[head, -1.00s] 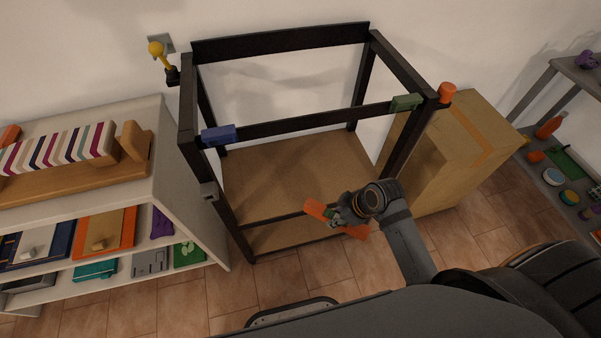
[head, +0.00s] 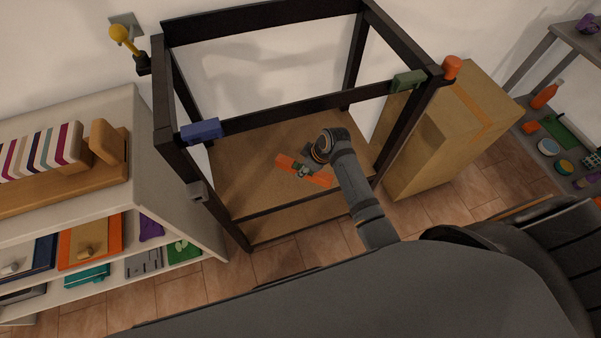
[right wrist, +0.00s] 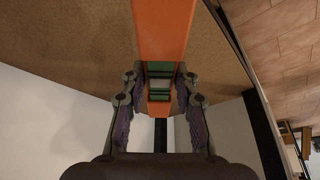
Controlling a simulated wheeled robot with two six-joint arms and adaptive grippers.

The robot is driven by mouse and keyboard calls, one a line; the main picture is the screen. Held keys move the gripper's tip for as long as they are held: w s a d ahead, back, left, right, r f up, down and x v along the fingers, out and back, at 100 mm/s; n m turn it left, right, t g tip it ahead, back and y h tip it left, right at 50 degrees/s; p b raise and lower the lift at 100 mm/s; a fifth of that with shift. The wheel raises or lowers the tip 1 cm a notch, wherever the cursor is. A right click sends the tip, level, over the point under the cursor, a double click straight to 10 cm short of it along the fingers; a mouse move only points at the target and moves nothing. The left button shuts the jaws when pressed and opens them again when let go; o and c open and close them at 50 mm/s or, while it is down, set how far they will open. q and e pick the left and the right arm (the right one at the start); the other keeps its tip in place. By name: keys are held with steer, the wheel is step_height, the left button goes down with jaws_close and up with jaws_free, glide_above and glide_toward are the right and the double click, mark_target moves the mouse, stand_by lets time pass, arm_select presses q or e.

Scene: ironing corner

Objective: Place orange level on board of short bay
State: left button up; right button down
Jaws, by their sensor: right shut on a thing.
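The orange level (head: 318,180) is held by my right gripper (head: 303,171) inside the dark-framed short bay, over its brown board (head: 255,190). In the right wrist view the orange level (right wrist: 163,30) lies between the fingers of the right gripper (right wrist: 158,90), which are shut on its middle. The board (right wrist: 70,45) fills the upper part of that view. I cannot tell whether the level touches the board or is just above it. My left gripper is not in view.
A white shelf (head: 175,200) stands to the left, a cardboard box (head: 450,130) to the right. The board around the level is clear.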

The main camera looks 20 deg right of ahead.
steer(key=shift+w+a+f, duration=0.2)
steer(key=shift+w+f, duration=0.45)
steer(key=shift+f, duration=0.15)
steer(key=shift+w+a+f+b, duration=0.1)
steer(key=shift+w+f+b, duration=0.15)
steer(key=shift+f+b, duration=0.1)
step_height(320, 180, down, 3)
steer(key=c, duration=1)
jaws_free()
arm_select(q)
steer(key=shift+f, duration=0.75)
arm_select(e)
steer(key=p+v, duration=0.2)
steer(key=v, duration=1)
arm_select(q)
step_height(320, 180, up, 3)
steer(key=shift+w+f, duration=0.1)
